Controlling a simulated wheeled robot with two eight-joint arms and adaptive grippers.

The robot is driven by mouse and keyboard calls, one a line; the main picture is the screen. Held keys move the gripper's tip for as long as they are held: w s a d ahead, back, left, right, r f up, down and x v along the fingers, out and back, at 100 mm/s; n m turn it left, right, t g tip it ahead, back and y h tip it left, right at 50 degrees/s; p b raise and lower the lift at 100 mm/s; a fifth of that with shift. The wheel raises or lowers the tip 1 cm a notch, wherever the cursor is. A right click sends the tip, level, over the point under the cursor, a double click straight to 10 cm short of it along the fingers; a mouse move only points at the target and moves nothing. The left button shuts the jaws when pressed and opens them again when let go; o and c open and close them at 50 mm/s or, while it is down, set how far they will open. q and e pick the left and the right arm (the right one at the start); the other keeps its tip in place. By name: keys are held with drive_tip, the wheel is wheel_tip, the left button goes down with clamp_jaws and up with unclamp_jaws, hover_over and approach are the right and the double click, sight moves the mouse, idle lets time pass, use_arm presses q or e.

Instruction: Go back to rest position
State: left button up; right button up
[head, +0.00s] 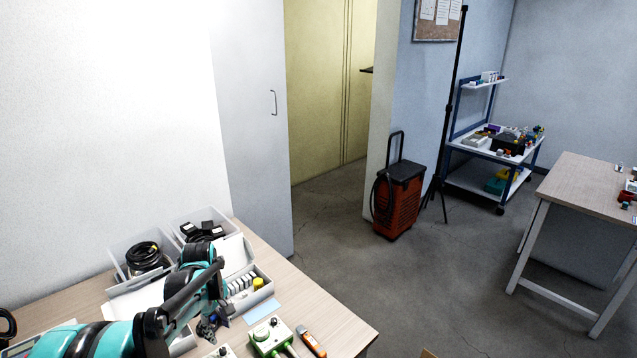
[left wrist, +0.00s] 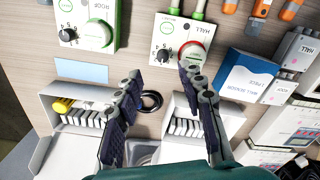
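My left arm reaches in from the lower left in the head view, over the wooden table (head: 345,325). My left gripper (head: 209,325) is small and partly hidden there. In the left wrist view the left gripper (left wrist: 160,75) shows its two dark-padded fingers spread wide apart, with nothing between them. My right gripper is in neither view.
Clear bins with black cables (head: 148,258) stand at the table's back. A green-and-white device (head: 268,335) and an orange tool (head: 311,342) lie near the front edge. A red wheeled case (head: 398,205), a cart (head: 480,178) and another table (head: 590,185) stand beyond open floor.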

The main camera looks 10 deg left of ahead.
use_arm(q)
drive_tip(key=s+d+r+m+t, duration=0.3)
drive_tip(key=s+d+r+m, duration=0.4)
drive_tip(key=s+d+r, duration=0.2)
drive_tip(key=s+d+m+t, duration=0.4)
drive_tip(key=s+d+m, duration=0.2)
drive_tip(key=s, duration=0.3)
drive_tip(key=shift+s+d+f+m, duration=0.15)
drive_tip(key=shift+f+m, duration=0.25)
drive_tip(key=shift+m, duration=0.2)
